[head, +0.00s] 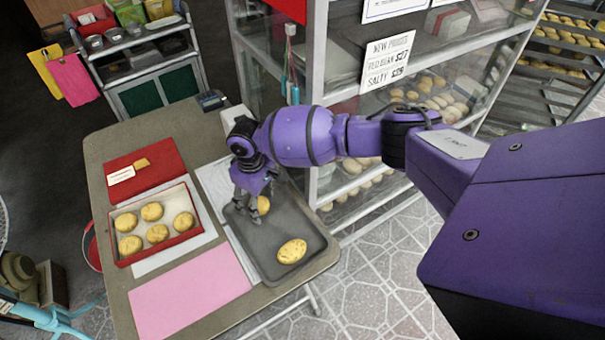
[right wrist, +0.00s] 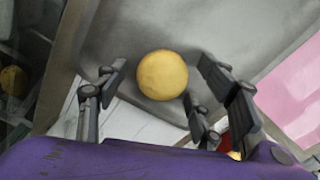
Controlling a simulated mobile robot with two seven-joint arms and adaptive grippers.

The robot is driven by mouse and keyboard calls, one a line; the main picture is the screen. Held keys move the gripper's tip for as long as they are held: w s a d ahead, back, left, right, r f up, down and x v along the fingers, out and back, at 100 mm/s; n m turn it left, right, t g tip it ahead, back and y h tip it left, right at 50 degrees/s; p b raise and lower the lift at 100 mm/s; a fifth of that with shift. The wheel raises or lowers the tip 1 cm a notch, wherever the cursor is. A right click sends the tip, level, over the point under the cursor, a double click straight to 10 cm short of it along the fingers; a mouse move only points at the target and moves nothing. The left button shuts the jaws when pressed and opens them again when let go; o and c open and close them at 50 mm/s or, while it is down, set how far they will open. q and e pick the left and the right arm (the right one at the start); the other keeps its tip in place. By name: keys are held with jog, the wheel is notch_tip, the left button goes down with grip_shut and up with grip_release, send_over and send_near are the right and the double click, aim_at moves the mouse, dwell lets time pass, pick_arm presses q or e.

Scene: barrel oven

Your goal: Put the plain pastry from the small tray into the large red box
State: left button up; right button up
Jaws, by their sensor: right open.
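The small dark grey tray (head: 270,234) lies on the right part of the table and carries two pastries. The plain pastry (head: 263,205) is at its far end, partly hidden by my right gripper (head: 248,203). In the right wrist view the plain pastry (right wrist: 162,75) is round, smooth and yellow, between the spread fingers of my open right gripper (right wrist: 168,95), with no clear contact. A spotted pastry (head: 292,251) lies at the tray's near end. The large red box (head: 160,252) stands open on the left of the table with several pastries inside. My left gripper is not in view.
A red lid (head: 165,158) with a small label lies behind the box. A pink sheet (head: 190,297) covers the table's near part. A glass display case (head: 340,80) stands close behind and right of the tray. A shelf cart (head: 140,65) is behind the table.

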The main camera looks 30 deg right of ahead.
jog(key=shift+w+r, duration=0.1)
jog(key=c, duration=1.2)
jog(key=shift+r, duration=0.1)
